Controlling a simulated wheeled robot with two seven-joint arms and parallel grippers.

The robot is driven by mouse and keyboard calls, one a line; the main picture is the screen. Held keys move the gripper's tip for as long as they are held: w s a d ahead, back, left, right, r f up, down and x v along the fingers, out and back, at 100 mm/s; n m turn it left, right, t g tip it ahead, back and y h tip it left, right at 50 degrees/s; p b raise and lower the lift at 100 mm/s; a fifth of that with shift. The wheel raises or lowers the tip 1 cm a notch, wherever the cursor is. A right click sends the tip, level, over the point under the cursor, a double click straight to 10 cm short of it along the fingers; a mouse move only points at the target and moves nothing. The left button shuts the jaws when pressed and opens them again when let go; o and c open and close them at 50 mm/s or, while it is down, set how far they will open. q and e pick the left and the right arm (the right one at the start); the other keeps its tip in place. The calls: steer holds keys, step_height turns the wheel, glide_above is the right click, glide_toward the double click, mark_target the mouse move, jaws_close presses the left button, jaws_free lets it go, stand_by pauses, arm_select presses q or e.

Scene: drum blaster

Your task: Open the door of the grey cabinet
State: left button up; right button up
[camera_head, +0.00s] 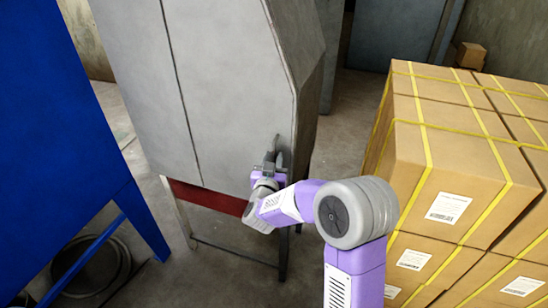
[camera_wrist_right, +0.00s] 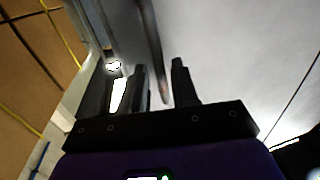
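The grey cabinet (camera_head: 225,85) stands on legs in the middle of the head view, with a vertical seam between its front panels. A slim upright handle (camera_head: 277,143) is near the lower right edge of its front. It also shows as a dark bar in the right wrist view (camera_wrist_right: 152,45). My right gripper (camera_head: 270,162) is at this handle. In the right wrist view its two fingers (camera_wrist_right: 160,78) are apart, and the handle's lower end appears between them; I cannot tell whether they touch it. The door looks closed. My left gripper is not in view.
Stacked cardboard boxes with yellow straps (camera_head: 465,150) stand close on the right of my right arm. A blue panel-like structure (camera_head: 60,120) is at the left. A round dark container (camera_head: 90,270) is on the floor below it. Some floor (camera_head: 345,120) is clear behind the cabinet.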

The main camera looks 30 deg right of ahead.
steer(key=shift+x, duration=1.05)
jaws_close()
steer(key=shift+a, duration=0.1)
